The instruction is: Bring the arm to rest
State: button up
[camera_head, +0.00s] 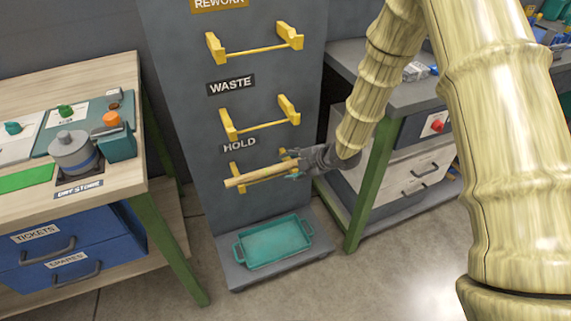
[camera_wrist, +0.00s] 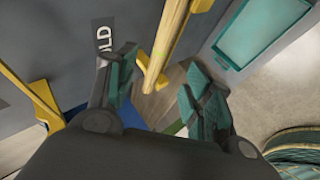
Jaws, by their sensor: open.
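My gripper (camera_head: 296,165) is at the HOLD rack on the grey panel, at the right end of a pale wooden rod (camera_head: 256,176). The rod lies across the yellow HOLD holder (camera_head: 237,169). In the wrist view the two fingers of my gripper (camera_wrist: 160,72) stand wide apart, and the rod (camera_wrist: 170,38) shows in the gap between them. My arm reaches in from the upper right.
Empty yellow WASTE (camera_head: 262,125) and REWORK (camera_head: 255,50) holders are above on the panel. A teal tray (camera_head: 272,246) lies on the base below. Benches stand left (camera_head: 100,190) and right (camera_head: 345,55) of the panel. Open floor shows at front.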

jog(key=shift+s+d, duration=0.1)
jog(key=shift+s, duration=0.05)
jog(key=s+d+f+m+g+h, duration=0.1)
jog(key=s+d+f+m+h, duration=0.15)
jog(key=s+f+m, duration=0.6)
jog(key=s+d+f+m+g+h, duration=0.15)
jog(key=s+d+f+m, duration=0.3)
jog(key=s, duration=0.75)
jog(key=s+d+f+m+g+h, duration=0.1)
jog(key=s+d+f+m+g, duration=0.15)
jog(key=s+f+m, duration=0.5)
jog(key=s+d+f+m+g+h, duration=0.1)
jog(key=s+d+m, duration=0.1)
jog(key=s, duration=0.7)
jog(key=s+d+m+g+h, duration=0.1)
jog(key=s+d+m, duration=0.15)
jog(key=s, duration=0.55)
notch_tip(320, 180, up, 12)
jog(key=n+p, duration=0.1)
jog(key=p, duration=1.1)
jog(key=shift+w, duration=0.15)
